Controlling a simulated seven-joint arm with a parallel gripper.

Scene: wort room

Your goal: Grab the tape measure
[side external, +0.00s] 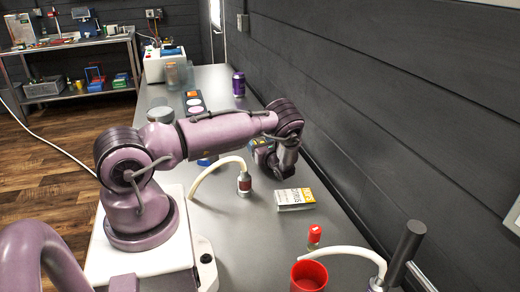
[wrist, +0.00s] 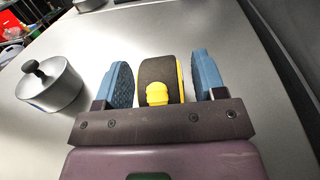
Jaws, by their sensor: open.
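The tape measure (wrist: 146,73), dark with a yellow edge and a yellow tab, is in the middle of the wrist view. My gripper (wrist: 163,75) is open, with one blue finger pad on each side of the tape measure. A narrow gap shows on both sides, and the pads do not appear to press on it. In the side view my gripper (side external: 261,147) is low over the counter, beyond my bent wrist. Small blue and yellow patches show there, but the tape measure cannot be told apart clearly.
A lidded metal pot (wrist: 50,86) stands left of my gripper in the wrist view. A white curved tube on a metal base (side external: 244,184), a small white-and-yellow box (side external: 295,199), a red-capped bottle (side external: 314,236), a red cup (side external: 308,276) and a purple can (side external: 238,85) stand on the counter. A dark wall runs along the right.

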